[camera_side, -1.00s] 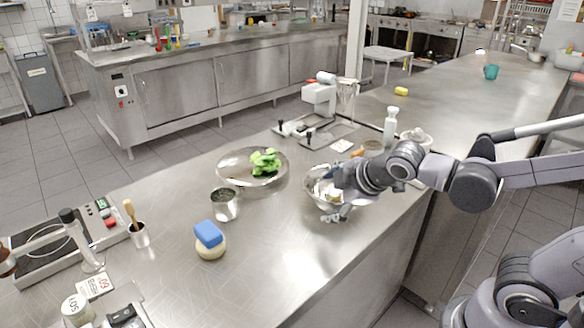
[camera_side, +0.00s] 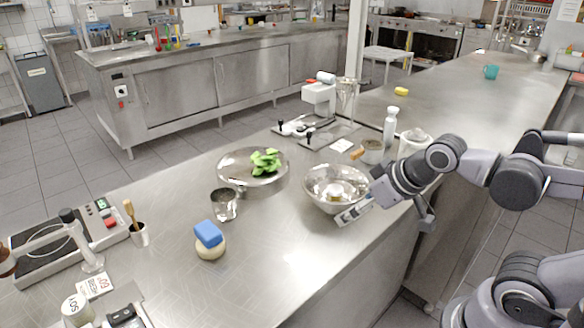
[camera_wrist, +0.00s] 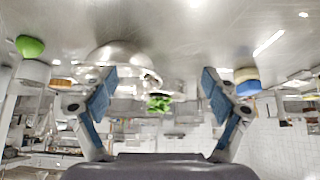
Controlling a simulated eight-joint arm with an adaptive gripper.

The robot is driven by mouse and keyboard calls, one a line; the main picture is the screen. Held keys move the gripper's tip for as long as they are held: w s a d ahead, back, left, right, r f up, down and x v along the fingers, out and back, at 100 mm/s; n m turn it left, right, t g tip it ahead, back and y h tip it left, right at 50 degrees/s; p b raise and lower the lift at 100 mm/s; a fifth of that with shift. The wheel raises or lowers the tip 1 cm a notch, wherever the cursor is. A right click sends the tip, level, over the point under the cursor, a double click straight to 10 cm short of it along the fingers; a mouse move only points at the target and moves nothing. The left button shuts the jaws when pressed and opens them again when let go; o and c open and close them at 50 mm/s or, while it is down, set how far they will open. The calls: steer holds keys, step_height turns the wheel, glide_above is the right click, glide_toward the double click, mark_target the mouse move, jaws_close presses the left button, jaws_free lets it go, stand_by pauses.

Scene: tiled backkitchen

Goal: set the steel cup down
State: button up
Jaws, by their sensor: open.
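The steel cup (camera_side: 224,204) stands upright on the steel counter (camera_side: 275,262), between the wide pan and the sponge. Nothing holds it. My gripper (camera_side: 398,196) is well to the cup's right, beside the steel mixing bowl at the counter's front edge. It is open, and I see nothing held in it. In the wrist view my gripper (camera_wrist: 158,80) shows its two blue-padded fingers spread wide apart. That view is upside down, with the counter at the top. I cannot clearly pick out the cup there.
The mixing bowl (camera_side: 337,186) sits on a scale (camera_side: 355,211) close to my gripper. A wide pan (camera_side: 230,180) holds green leaves (camera_side: 265,161). A blue-topped sponge (camera_side: 209,240) lies in front of the cup. Bottles and jars stand behind my gripper. The front middle counter is clear.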

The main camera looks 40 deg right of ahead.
steer(key=w+a+t+h, duration=0.1)
steer(key=w+a, duration=0.1)
steer(key=w, duration=0.5)
steer(key=m+t, duration=0.2)
steer(key=t, duration=0.3)
glide_toward(220, 195)
steer(key=shift+h, duration=0.5)
steer(key=x, duration=0.7)
steer(key=shift+w+a, duration=0.1)
steer(key=shift+a, duration=0.25)
steer(key=c, duration=1.4)
